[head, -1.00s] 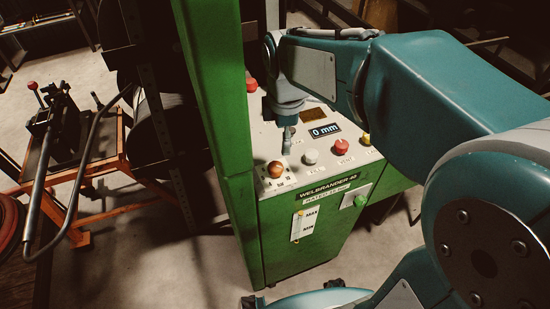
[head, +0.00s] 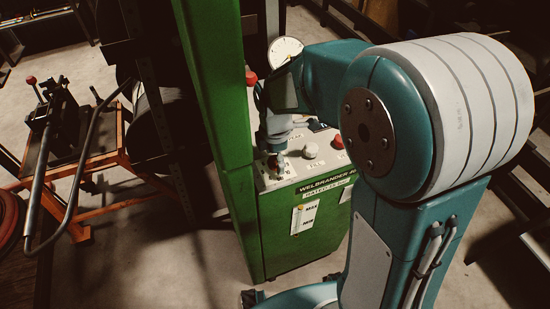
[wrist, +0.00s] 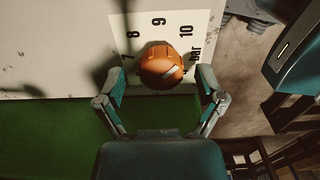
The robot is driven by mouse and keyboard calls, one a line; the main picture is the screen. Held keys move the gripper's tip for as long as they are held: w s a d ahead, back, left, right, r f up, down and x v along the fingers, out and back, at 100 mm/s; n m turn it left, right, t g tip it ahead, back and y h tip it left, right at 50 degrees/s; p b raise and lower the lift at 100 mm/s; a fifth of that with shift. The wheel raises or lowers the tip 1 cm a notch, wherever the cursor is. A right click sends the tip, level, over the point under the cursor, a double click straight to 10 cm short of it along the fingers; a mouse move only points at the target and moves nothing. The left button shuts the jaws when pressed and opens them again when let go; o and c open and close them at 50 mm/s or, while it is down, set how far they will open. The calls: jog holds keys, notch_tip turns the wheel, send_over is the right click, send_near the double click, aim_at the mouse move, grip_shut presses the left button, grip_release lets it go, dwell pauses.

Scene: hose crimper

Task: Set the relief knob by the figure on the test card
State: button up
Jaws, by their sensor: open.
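The relief knob is a round orange-brown knob (wrist: 161,65) with a pale mark line on its top. It stands on a white scale plate (wrist: 202,22) printed 7, 8, 9, 10 and bar. In the wrist view my gripper (wrist: 160,78) is open, with one finger to the left of the knob and one to the right, both apart from it. In the head view my gripper (head: 276,158) is over the front left corner of the panel and mostly hides the knob. I cannot make out a test card in these frames.
The green crimper (head: 278,233) carries a white button (head: 310,150), a red button (head: 337,141) and a MAX/MIN level window (head: 304,218). Its green post (head: 215,90) rises close to my wrist. A round white gauge (head: 285,50) is behind. An orange cart (head: 115,150) stands left.

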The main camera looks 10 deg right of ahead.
jog(key=shift+f, duration=0.15)
jog(key=c, duration=1.2)
jog(key=shift+o, duration=0.2)
jog(key=m, duration=0.8)
jog(key=shift+m, duration=0.3)
